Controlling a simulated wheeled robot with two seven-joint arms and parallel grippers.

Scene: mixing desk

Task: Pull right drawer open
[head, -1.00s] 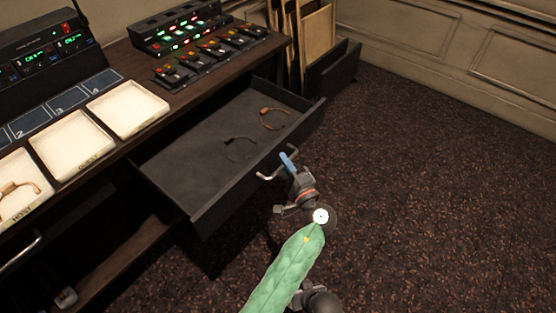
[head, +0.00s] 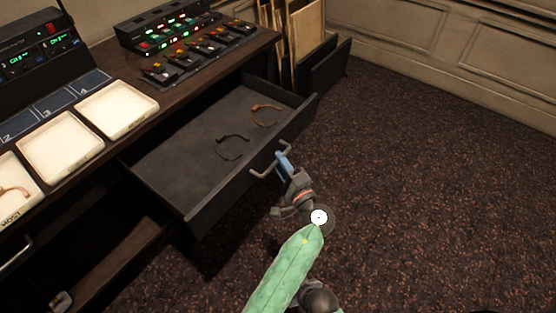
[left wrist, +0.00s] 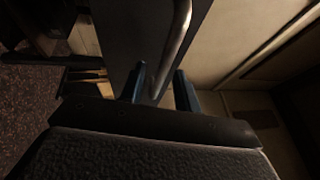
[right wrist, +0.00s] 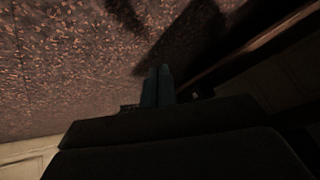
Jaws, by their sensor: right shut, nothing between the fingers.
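The right drawer (head: 205,150) is pulled out of the dark desk, its inside open to view. Its front panel (head: 245,178) carries a curved metal handle (head: 262,174). My left gripper (head: 284,162) is at the right part of this handle, outside the drawer front. In the left wrist view the two blue fingers (left wrist: 161,85) stand apart with the handle (left wrist: 176,40) running between them; contact is not clear. My right gripper (right wrist: 157,86) shows only in the right wrist view, shut and empty over the carpet.
A black headset (head: 232,150) and a brown headset (head: 264,117) lie in the drawer. White trays (head: 75,160) and a mixing console (head: 195,60) are on the desk. Panels in a dark rack (head: 325,65) stand beyond the drawer. Carpet (head: 430,190) to the right is clear.

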